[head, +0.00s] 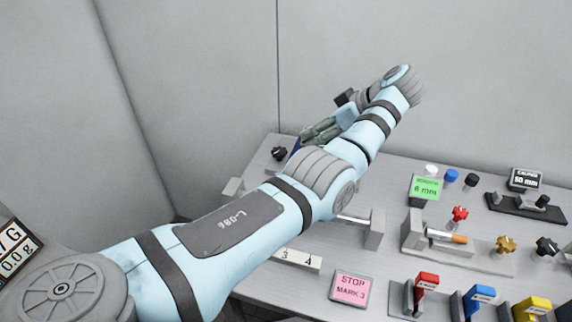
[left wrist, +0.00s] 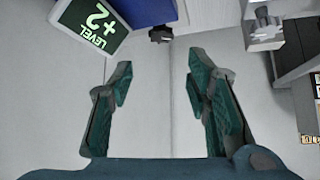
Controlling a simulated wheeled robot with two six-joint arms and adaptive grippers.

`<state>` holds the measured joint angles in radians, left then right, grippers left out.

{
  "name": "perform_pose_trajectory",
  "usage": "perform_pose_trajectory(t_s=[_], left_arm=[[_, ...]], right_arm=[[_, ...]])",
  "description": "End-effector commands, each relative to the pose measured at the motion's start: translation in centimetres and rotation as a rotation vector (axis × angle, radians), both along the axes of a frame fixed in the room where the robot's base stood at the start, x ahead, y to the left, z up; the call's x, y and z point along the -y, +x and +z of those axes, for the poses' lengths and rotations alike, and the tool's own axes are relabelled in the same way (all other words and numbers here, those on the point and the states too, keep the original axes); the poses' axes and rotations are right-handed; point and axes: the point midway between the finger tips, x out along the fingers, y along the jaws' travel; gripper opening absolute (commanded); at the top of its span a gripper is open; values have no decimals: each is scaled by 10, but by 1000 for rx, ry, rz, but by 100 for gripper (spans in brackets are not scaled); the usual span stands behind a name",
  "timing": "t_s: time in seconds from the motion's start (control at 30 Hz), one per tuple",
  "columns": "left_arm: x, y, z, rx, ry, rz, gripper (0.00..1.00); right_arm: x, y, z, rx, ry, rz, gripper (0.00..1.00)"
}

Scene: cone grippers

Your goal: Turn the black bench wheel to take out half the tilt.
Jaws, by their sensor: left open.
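The black bench wheel (head: 279,153), a small lobed knob, is at the far left of the grey bench in the head view. It also shows at the top centre of the left wrist view (left wrist: 160,35), beside a blue box (left wrist: 150,12). A green display (left wrist: 92,30) there reads "LEVEL +2". My left gripper (head: 311,135) is open and empty, with its fingers pointing toward the wheel. In the left wrist view the wheel lies beyond the gap between the fingertips (left wrist: 160,66), apart from them. My arm and gripper hide most of the blue box in the head view. My right gripper is out of view.
A pink "STOP MARK 3" sign (head: 350,288) and a green "6 mm" display (head: 424,189) stand on the bench. Red (head: 460,214), yellow (head: 506,245) and another black knob (head: 546,246) are at right. Coloured levers line the front right. Grey walls stand behind.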

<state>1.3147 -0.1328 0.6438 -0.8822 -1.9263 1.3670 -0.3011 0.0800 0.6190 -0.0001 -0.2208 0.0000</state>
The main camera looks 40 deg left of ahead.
Motion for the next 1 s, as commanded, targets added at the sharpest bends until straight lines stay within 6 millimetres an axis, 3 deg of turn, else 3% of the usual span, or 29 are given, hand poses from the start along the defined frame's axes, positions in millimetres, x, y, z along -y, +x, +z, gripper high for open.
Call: perform_pose_trajectory(t_s=[0.17,0.4,0.6,0.93,1.0], left_arm=[[-18,-1,-19,-1,1,4,44],[-67,-2,-67,-2,2,4,44],[-96,-2,-96,-1,0,3,44],[-103,-2,-102,0,0,1,44],[-102,-2,-102,0,0,1,35]], right_arm=[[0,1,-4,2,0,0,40],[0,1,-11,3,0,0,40],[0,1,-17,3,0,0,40],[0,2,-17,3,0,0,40],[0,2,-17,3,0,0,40]])
